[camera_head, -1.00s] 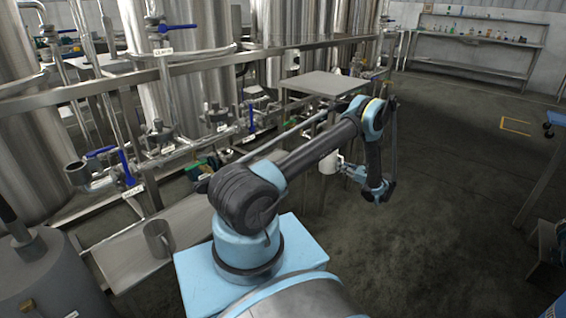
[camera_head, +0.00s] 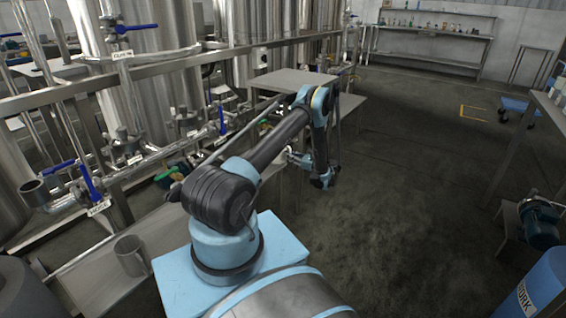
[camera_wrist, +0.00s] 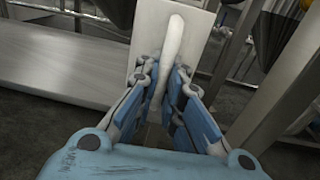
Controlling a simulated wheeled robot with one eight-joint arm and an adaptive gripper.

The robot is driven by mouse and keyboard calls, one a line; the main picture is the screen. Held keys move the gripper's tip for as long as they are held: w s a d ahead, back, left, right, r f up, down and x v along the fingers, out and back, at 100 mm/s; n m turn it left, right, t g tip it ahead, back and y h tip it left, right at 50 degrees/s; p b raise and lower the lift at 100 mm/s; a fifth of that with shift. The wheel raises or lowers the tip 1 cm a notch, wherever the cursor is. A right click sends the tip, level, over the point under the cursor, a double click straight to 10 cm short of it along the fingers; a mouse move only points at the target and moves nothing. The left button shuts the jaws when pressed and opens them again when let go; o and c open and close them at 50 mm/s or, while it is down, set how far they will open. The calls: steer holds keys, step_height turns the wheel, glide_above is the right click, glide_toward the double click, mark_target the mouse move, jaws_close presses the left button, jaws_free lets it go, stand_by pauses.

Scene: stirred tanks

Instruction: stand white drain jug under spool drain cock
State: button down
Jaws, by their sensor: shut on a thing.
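The white drain jug (camera_wrist: 195,28) fills the upper middle of the wrist view, its pale upright handle towards me. My gripper (camera_wrist: 162,88) is shut on that handle, with blue fingers on either side. In the head view my gripper (camera_head: 299,158) hangs low beside the steel bench, and my arm hides most or all of the jug. Blue-handled cocks sit along the pipework: one at the lower left (camera_head: 90,182) with a white tag, one farther along (camera_head: 222,118). I cannot read which is the spool drain cock.
A grey jug (camera_head: 131,256) stands on the low steel bench (camera_head: 165,228) at left. A raised steel table (camera_head: 290,80) stands beyond my arm. A blue drum (camera_head: 535,290) and a motor unit (camera_head: 540,222) are at right. The middle floor is clear.

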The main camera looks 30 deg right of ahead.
mark_target(284, 160)
steer(key=shift+x, duration=1.9)
steer(key=shift+w+a+f, duration=0.1)
steer(key=shift+w+f, duration=0.05)
steer(key=shift+f, duration=1.6)
steer(key=c, duration=1.7)
jaws_free()
